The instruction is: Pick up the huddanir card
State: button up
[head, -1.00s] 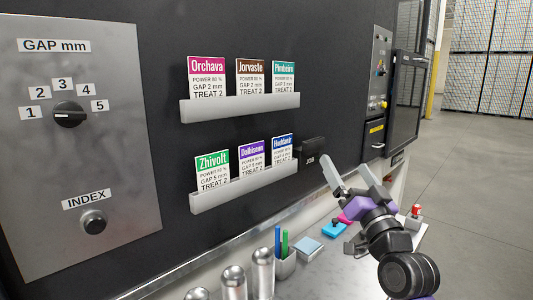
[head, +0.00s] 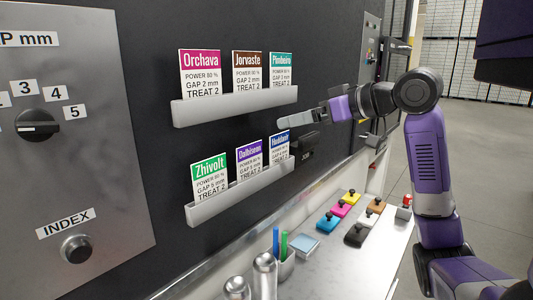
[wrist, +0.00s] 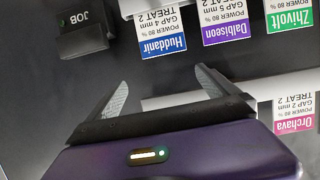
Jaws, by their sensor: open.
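The Huddanir card (head: 279,147), white with a blue header, stands at the right end of the lower light-grey rack (head: 240,196) in the head view. In the wrist view the Huddanir card (wrist: 163,35) appears upside down, beyond the fingertips. My gripper (head: 290,119) is in front of the panel, just above the card in the head view. In the wrist view my gripper (wrist: 161,77) has its fingers spread with nothing between them, and the card is apart from both.
The Dalbiseon card (head: 249,157) and Zhivolt card (head: 209,178) share the lower rack. The upper rack (head: 235,107) holds several cards close to my gripper. A dark JOB block (wrist: 84,27) juts out beside the Huddanir card. Pens and coloured blocks stand on the bench (head: 345,270) below.

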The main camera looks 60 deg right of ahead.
aim_at(281, 137)
jog(key=shift+g+y, duration=0.4)
jog(key=shift+g, duration=0.2)
jog(key=shift+w+d+f+p, duration=0.15)
jog(key=shift+w+f+p, duration=0.75)
jog(key=shift+w+f, duration=2.15)
jog(key=c, duration=1.4)
jog(key=shift+c, duration=0.2)
jog(key=shift+r, duration=0.1)
